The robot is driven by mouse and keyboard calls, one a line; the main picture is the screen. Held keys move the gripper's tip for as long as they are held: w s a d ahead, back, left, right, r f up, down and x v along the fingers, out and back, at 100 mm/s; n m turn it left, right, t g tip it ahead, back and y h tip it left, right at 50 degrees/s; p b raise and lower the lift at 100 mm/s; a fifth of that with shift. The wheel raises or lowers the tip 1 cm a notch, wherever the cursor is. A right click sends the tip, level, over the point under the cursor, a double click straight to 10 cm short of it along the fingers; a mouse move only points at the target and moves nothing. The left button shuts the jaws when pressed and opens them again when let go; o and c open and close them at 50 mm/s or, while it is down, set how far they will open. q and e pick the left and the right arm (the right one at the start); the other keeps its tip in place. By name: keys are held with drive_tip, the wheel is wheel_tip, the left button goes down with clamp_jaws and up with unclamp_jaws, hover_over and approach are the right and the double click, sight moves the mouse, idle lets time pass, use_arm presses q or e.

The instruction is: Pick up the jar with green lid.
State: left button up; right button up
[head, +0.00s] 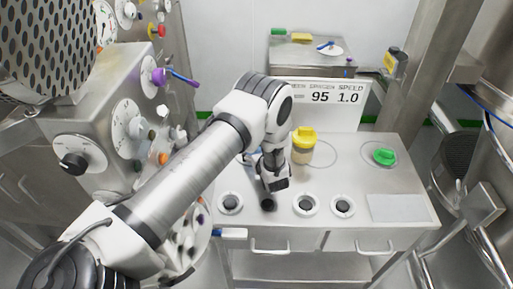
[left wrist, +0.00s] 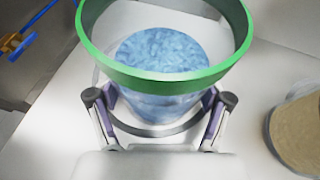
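In the left wrist view, a clear jar (left wrist: 160,105) with a green rim (left wrist: 165,82) holds blue material, visible through its uncovered top. The fingers of my left gripper (left wrist: 160,108) stand on either side of its body, close to the wall; whether they press on it is unclear. In the head view my left gripper (head: 268,180) is low over the worktable, and my arm hides most of that jar. My right gripper is out of view.
A yellow-lidded jar (head: 303,149) stands just right of my left gripper on the worktable (head: 405,180). Several black knobs (head: 306,204) line its front. A display (head: 335,97) stands behind. A panel with dials and handles (head: 120,125) rises at left.

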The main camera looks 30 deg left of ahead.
use_arm(q)
drive_tip(key=shift+f, duration=0.1)
drive_tip(key=c, duration=0.8)
